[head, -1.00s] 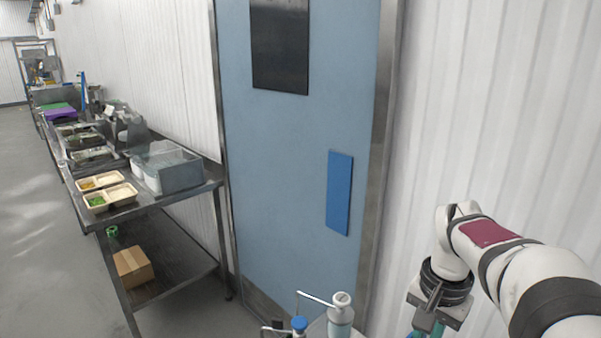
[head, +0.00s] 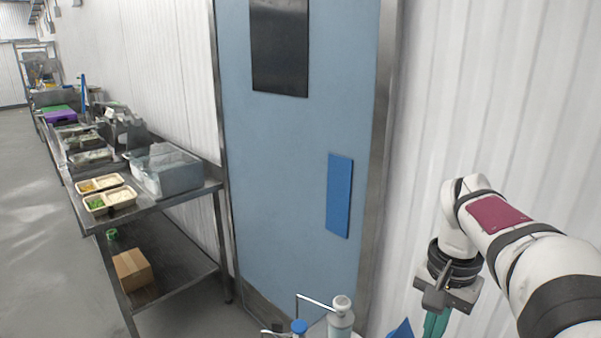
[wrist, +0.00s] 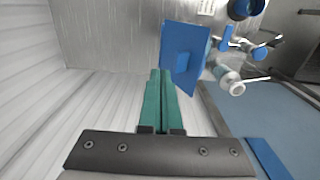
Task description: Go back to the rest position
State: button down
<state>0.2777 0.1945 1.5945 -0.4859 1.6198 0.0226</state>
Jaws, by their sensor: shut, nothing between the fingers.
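My gripper has teal fingers; in the wrist view (wrist: 162,85) the two fingers lie together, shut and empty. In the head view my gripper (head: 436,324) hangs pointing down at the lower right, beside the white ribbed wall, and its tips are cut off by the frame edge. My white arm comes in from the right edge. The fingers point toward a metal surface, just left of a blue flat piece (wrist: 183,58), and I cannot tell whether they touch it.
Pump bottles (head: 341,318) stand at the bottom of the head view and show in the wrist view (wrist: 226,78). A blue door (head: 290,160) is beyond. A steel table (head: 150,207) with food trays (head: 112,198) and a clear bin (head: 170,172) stands left. The floor there is open.

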jog(key=shift+r, duration=0.95)
jog(key=s+a+f+n, duration=0.1)
jog(key=s+a+f, duration=0.2)
jog(key=s, duration=0.4)
jog(key=s+a+f+n+y, duration=0.1)
jog(key=s+a+f, duration=0.2)
jog(key=s+a, duration=0.3)
jog(key=s+a+f+n, duration=0.1)
jog(key=s+a+f, duration=0.2)
jog(key=s, duration=0.6)
jog(key=shift+s+a+f+y, duration=0.2)
jog(key=shift+a+y, duration=0.2)
jog(key=shift+a, duration=0.4)
